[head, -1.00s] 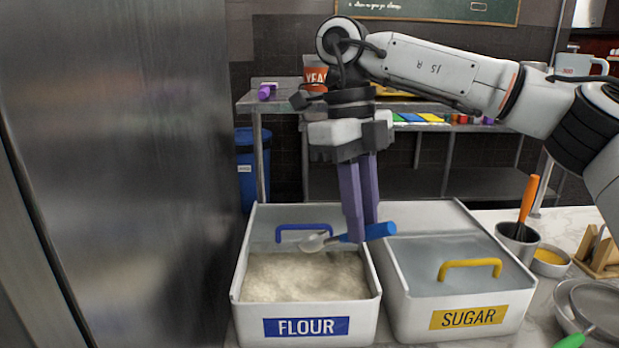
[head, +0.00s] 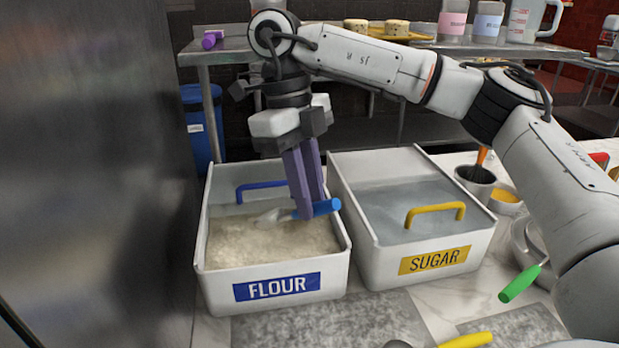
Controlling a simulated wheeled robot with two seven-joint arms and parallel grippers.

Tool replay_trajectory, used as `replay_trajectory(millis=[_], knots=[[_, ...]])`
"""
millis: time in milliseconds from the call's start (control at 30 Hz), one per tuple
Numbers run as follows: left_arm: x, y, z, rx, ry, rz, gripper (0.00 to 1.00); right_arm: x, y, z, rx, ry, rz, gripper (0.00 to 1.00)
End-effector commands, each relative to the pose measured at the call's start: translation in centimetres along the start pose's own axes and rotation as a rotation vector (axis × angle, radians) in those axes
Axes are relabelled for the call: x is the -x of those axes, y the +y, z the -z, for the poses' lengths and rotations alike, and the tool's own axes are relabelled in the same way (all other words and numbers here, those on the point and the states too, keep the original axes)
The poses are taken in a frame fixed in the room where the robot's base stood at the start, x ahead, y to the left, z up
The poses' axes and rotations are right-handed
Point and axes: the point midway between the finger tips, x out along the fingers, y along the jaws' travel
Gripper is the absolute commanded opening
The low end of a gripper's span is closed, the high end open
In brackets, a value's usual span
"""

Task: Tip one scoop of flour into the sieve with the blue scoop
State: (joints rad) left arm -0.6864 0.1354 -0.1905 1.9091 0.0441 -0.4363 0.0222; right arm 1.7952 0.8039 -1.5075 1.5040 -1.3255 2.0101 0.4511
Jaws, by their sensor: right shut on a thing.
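My right gripper (head: 305,215) points down over the flour bin and is shut on the blue scoop (head: 327,208) by its handle. The scoop's pale bowl (head: 270,218) points left, low at the flour's surface; I cannot tell how much flour is in it. The flour (head: 275,246) fills the white bin labelled FLOUR (head: 215,282), whose lid with a blue handle is slid back. The sieve (head: 530,238), with a green handle (head: 520,284), is at the right, partly hidden by my right arm. My left gripper is not in view.
The sugar bin (head: 372,265), with a yellow handle, stands right of the flour bin. A grey pot (head: 474,180) and an orange-filled bowl (head: 503,200) are behind the sieve. A yellow-handled tool (head: 466,341) lies in front. A steel wall (head: 90,170) closes the left.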

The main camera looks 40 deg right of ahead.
Motion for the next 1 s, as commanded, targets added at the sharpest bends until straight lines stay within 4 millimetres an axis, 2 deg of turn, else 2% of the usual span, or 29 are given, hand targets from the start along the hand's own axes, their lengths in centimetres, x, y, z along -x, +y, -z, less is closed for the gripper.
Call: replay_trajectory(millis=[200,400,1000], knots=[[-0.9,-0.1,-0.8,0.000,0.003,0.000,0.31,-2.5,0.0,-0.6,0.000,0.000,0.000,0.00],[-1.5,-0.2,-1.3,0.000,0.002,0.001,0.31,-3.8,0.0,-0.9,0.001,0.000,0.000,0.00],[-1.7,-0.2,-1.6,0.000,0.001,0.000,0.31,-4.3,0.0,-1.0,0.001,-0.001,0.001,0.00]])
